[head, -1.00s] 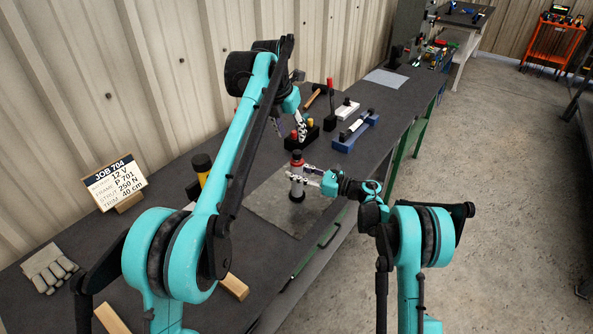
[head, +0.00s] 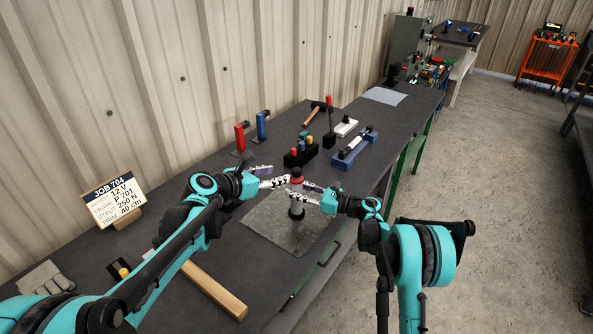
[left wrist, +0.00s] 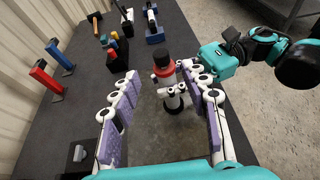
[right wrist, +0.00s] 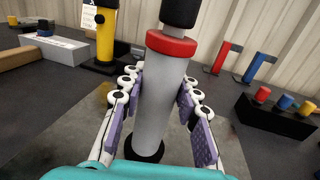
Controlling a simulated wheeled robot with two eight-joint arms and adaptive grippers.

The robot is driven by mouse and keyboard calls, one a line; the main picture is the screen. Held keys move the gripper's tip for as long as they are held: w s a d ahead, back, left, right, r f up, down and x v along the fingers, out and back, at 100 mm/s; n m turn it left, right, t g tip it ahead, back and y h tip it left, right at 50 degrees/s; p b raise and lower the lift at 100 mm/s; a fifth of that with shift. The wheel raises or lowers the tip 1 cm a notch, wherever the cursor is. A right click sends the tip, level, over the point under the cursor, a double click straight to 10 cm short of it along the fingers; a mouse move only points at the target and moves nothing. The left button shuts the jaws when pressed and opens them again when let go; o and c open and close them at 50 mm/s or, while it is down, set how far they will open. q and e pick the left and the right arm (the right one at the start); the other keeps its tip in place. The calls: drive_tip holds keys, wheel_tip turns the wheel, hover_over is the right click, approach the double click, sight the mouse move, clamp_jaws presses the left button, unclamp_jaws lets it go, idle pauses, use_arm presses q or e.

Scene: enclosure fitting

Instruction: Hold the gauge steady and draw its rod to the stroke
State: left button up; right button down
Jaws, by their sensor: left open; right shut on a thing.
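The gauge (head: 296,208) stands upright on a grey plate (head: 268,222) on the bench. It has a pale grey body, a red collar and a black cap on top. My right gripper (head: 311,195) is shut on the grey body from the right; the right wrist view shows its fingers on both sides of the gauge (right wrist: 163,95), below the red collar. My left gripper (head: 287,183) is open and near the gauge's upper part from the left. In the left wrist view the black cap (left wrist: 161,54) and red collar appear beyond and between its spread fingers, apparently untouched.
A job card (head: 113,198) stands at the left reading stroke-like job figures, partly small. Red and blue upright handles (head: 261,126), a black block with coloured pegs (head: 301,152) and a blue cradle (head: 355,145) stand behind. A wooden bar (head: 214,290) lies in front.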

sight(295, 169)
use_arm(q)
drive_tip(key=x, duration=1.1)
drive_tip(key=shift+w+f, duration=0.1)
clamp_jaws()
